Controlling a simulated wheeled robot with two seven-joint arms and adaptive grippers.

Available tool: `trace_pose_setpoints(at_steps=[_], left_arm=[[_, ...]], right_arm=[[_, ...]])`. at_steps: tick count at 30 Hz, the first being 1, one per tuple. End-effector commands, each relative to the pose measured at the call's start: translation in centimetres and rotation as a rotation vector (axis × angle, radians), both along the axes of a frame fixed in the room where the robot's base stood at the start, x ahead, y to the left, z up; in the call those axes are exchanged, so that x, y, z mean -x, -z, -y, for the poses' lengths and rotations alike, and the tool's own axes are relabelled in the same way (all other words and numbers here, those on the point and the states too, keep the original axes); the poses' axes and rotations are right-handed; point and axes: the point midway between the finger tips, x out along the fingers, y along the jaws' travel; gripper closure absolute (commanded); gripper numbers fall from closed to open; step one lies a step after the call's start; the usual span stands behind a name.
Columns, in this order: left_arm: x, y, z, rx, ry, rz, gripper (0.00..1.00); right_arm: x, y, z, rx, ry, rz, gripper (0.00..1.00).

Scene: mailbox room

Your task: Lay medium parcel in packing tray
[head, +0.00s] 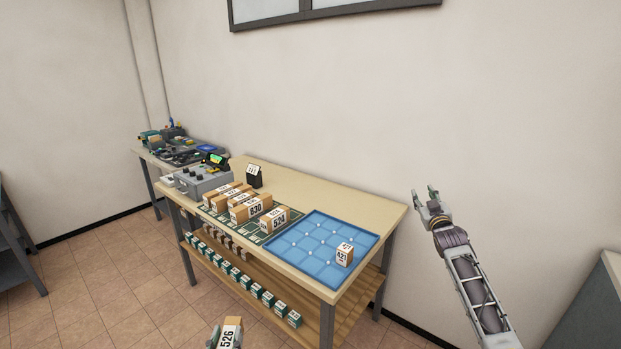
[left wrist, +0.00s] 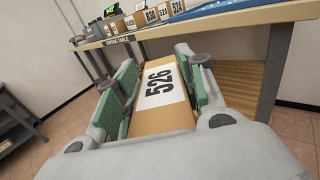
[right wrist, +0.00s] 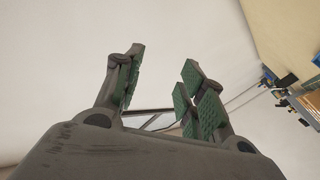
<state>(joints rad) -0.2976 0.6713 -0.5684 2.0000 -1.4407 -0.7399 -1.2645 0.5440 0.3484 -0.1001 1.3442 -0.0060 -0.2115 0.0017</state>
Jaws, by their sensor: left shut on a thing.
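My left gripper (left wrist: 158,88) is shut on a cardboard parcel with a white label reading 526 (left wrist: 162,115). In the head view this parcel (head: 230,335) and the left gripper (head: 222,340) show at the bottom edge, in front of and apart from the table. The blue packing tray (head: 302,262) lies on the right part of the table and has a grid of compartments. A small box labelled 421 (head: 345,254) stands at its right side. My right gripper (head: 431,197) is raised right of the table by the wall. It is open and empty in the right wrist view (right wrist: 158,85).
The wooden table (head: 340,200) holds several numbered parcels (head: 273,220) on a green mat, left of the tray. A grey machine (head: 205,182) stands at its left end. A lower shelf (head: 240,262) holds several small green boxes. Floor before the table is clear.

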Motion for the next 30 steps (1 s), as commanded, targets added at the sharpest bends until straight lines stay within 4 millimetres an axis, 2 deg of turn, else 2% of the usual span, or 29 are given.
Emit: trace_pose_setpoints(at_steps=[1,8,14,23,30], left_arm=[[-0.2,-0.2,-0.1,-0.001,0.0,0.004,0.91],[-0.2,-0.1,0.0,0.0,0.001,0.003,0.91],[-0.2,-0.1,0.0,0.0,0.001,0.003,0.91],[-0.2,-0.1,0.0,0.0,0.001,0.003,0.91],[-0.2,-0.1,0.0,0.0,0.001,0.003,0.91]], right_arm=[[0.1,1.9,0.0,-0.003,0.001,-0.026,0.6],[0.7,8.1,-0.1,-0.014,0.006,-0.111,0.6],[2.0,15.1,-0.2,-0.025,0.01,-0.207,0.6],[5.1,25.5,-0.5,-0.041,0.018,-0.351,0.6],[8.6,33.4,-0.8,-0.052,0.025,-0.465,0.6]])
